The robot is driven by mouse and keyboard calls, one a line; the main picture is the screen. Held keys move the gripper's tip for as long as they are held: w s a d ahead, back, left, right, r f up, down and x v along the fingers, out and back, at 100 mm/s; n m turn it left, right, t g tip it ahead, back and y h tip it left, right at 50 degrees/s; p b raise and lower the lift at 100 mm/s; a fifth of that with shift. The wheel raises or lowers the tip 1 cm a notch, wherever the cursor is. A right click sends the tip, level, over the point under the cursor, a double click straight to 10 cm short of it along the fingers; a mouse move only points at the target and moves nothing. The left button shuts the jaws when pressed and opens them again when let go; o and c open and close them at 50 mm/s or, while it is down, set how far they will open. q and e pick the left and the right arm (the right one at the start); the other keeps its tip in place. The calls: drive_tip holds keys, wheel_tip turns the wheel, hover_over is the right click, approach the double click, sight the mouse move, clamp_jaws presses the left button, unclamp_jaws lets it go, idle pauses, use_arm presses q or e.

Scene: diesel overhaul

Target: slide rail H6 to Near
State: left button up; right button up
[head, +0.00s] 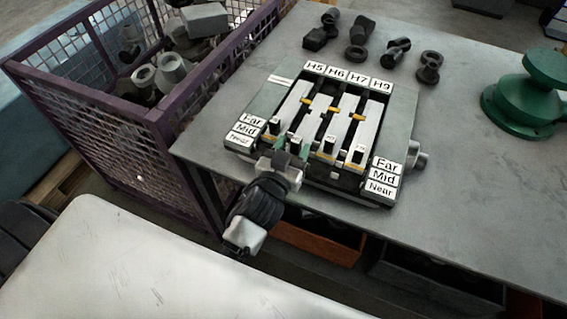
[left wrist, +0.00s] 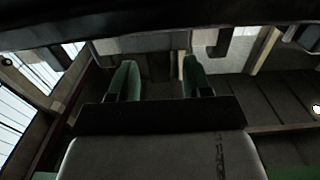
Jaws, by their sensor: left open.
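The rail fixture (head: 400,120) sits on the grey table, with header labels H5, H6 (head: 336,73), H7 and H9. Rail H6 (head: 318,116) is the second pale strip from the left; its exact position along the Far, Mid and Near marks is hard to tell. My left gripper (head: 292,147) is at the fixture's near edge, its green fingers open around the area of the H6 front handle. Contact cannot be made out. The left wrist view shows the two green fingers (left wrist: 160,80) apart, with dark, unclear shapes beyond. My right gripper is not in view.
Far/Mid/Near label stacks stand at the left (head: 245,129) and right (head: 382,174) of the fixture. Dark fittings (head: 397,52) lie behind it, and a green round part (head: 525,105) stands at right. A purple mesh bin (head: 110,125) borders the table's left.

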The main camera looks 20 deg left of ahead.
use_arm(q)
drive_tip(key=s+b, duration=0.2)
drive_tip(key=s, duration=0.7)
drive_tip(key=shift+s+a, duration=0.15)
drive_tip(key=shift+a, duration=0.05)
drive_tip(key=f+g, duration=0.1)
drive_tip(key=f, duration=0.3)
drive_tip(key=d+f+g, duration=0.1)
drive_tip(key=f, duration=0.4)
drive_tip(key=d+f+m+g+h, duration=0.1)
drive_tip(key=f, duration=0.4)
drive_tip(key=shift+s+f+g, duration=0.15)
drive_tip(key=shift+f+g, duration=0.1)
drive_tip(key=shift+g, duration=0.05)
drive_tip(key=s+f+g, duration=0.2)
drive_tip(key=s+f, duration=0.1)
drive_tip(key=f, duration=0.6)
drive_tip(key=s+f+g, duration=0.3)
drive_tip(key=f, duration=0.5)
drive_tip(key=s+a+f+g, duration=0.4)
drive_tip(key=s+a+f, duration=0.1)
drive_tip(key=s+f, duration=0.5)
drive_tip(key=s+a+f+m+g+y, duration=0.1)
drive_tip(key=s+a+f+g, duration=0.3)
drive_tip(key=s+f, duration=0.5)
drive_tip(key=s+a, duration=0.1)
drive_tip(key=s, duration=0.4)
drive_tip(key=shift+s+f+y, duration=0.25)
drive_tip(key=shift+f+y, duration=0.05)
drive_tip(key=shift+f, duration=0.05)
